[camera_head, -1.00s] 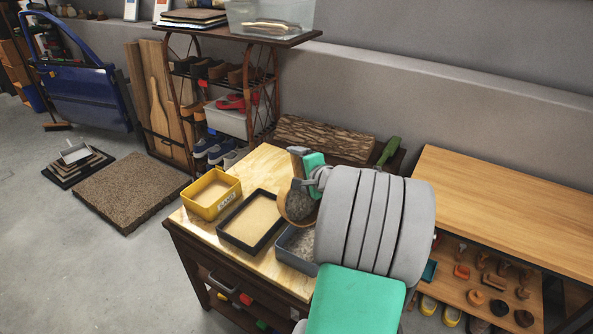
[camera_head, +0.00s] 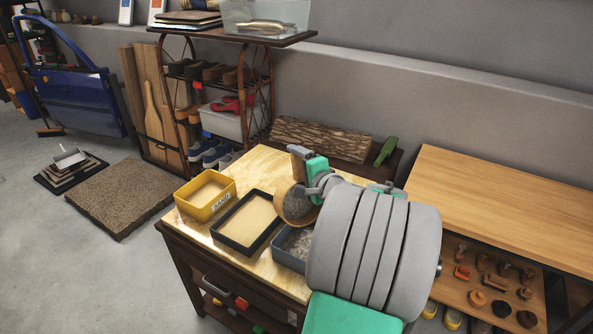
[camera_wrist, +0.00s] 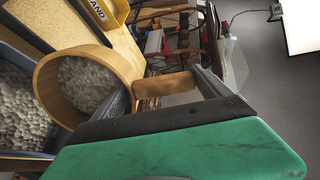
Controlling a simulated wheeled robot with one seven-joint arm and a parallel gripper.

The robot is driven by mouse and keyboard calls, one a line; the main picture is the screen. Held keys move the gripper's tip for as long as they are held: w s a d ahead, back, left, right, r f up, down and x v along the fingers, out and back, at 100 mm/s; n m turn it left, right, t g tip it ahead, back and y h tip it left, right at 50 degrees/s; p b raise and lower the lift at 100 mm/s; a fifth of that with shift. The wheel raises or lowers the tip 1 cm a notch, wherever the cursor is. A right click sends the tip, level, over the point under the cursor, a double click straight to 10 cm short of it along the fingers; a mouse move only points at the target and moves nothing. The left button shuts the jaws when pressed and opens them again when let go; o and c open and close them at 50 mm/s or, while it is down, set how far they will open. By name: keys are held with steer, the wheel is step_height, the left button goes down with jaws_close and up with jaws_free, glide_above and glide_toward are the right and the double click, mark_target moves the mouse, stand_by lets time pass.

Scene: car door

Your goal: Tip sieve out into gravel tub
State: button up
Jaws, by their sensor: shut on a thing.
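The sieve (camera_head: 284,204) is a round wooden-rimmed pan with a short handle. Grey stones show inside the sieve in the wrist view (camera_wrist: 95,85); whether any are falling is unclear. The tub, seen at left in the wrist view (camera_wrist: 45,161), has grey gravel in it. My gripper (camera_head: 303,160) is shut on the sieve's wooden handle (camera_wrist: 165,86), with a finger on each side. My arm hides the tub's right part in the head view.
A yellow tub (camera_head: 205,202) marked SAND and a black-rimmed tray (camera_head: 232,243) stand left of the gravel tub on the wooden table (camera_head: 262,160). A log (camera_head: 320,140) lies behind. A long wooden bench (camera_head: 500,220) is at right.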

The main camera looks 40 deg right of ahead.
steer(key=shift+s+a+f+t+h+b, duration=0.15)
steer(key=shift+s+t+b, duration=0.45)
steer(key=shift+b, duration=0.9)
steer(key=shift+s+a+f+t+h+b, duration=0.1)
steer(key=shift+s+t+b, duration=0.25)
steer(key=shift+s+b, duration=0.9)
steer(key=shift+s+a+f+t+h+b, duration=0.15)
steer(key=shift+s+t+b, duration=0.3)
steer(key=shift+b, duration=1.35)
steer(key=shift+s+a+f+t+b, duration=0.15)
steer(key=shift+s+t+b, duration=0.5)
steer(key=shift+b, duration=0.95)
steer(key=shift+s+a+t+b, duration=0.15)
steer(key=shift+s+t+b, duration=0.2)
steer(key=shift+s+b, duration=0.95)
steer(key=shift+s+a+f+t+b, duration=0.15)
steer(key=shift+s+t+b, duration=0.3)
steer(key=shift+b, duration=1.5)
steer(key=shift+w+r, duration=0.1)
steer(key=shift+r, duration=0.1)
step_height(320, 180, up, 5)
steer(key=p, duration=0.4)
steer(key=shift+p, duration=0.3)
